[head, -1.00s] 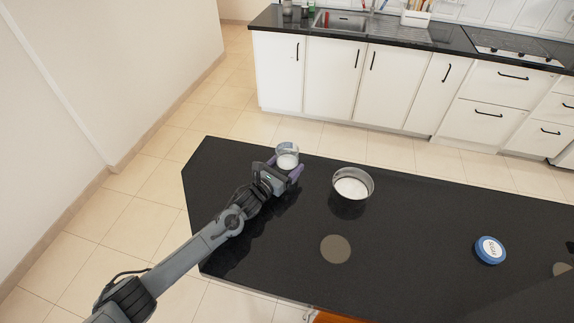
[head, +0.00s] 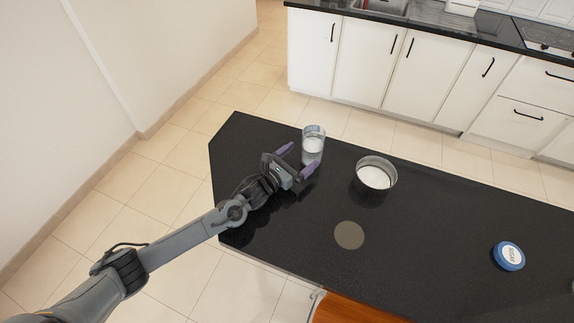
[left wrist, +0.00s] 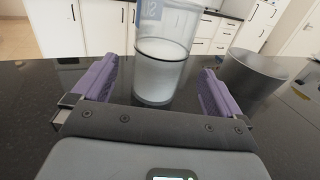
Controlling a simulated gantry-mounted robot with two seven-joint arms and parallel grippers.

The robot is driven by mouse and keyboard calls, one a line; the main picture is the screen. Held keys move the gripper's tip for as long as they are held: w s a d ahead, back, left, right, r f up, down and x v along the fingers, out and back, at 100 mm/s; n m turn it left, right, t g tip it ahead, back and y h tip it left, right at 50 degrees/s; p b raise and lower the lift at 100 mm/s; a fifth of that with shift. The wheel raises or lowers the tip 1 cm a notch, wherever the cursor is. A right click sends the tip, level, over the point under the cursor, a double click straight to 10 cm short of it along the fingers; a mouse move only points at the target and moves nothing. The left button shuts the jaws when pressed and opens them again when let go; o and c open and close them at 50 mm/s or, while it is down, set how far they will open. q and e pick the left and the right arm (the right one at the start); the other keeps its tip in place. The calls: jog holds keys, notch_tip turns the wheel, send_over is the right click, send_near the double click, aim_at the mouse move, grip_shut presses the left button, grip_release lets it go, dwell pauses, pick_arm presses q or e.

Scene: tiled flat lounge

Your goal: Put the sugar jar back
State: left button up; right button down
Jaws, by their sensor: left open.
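The sugar jar (head: 313,147) is a clear glass with white contents, upright on the black counter (head: 440,230) near its far edge. A blue marking shows on its upper part in the left wrist view (left wrist: 160,72). My left gripper (head: 297,161) is open just on the near side of the jar. Its purple fingers point toward the jar, one to each side in the left wrist view, with a gap to the glass. A round blue lid (head: 509,256) with a white "SUGAR" label lies toward the counter's right. My right gripper is not in view.
A metal bowl (head: 375,176) with white contents stands right of the jar and also shows in the left wrist view (left wrist: 249,76). A flat tan disc (head: 349,235) lies nearer me. White kitchen cabinets (head: 400,65) stand beyond the floor. The counter between bowl and lid is clear.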

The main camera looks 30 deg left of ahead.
pick_arm(q)
jog(key=v, duration=0.5)
jog(key=shift+s+a+p, duration=0.15)
jog(key=shift+s+p, duration=0.15)
jog(key=shift+s, duration=0.1)
jog(key=shift+r, duration=0.15)
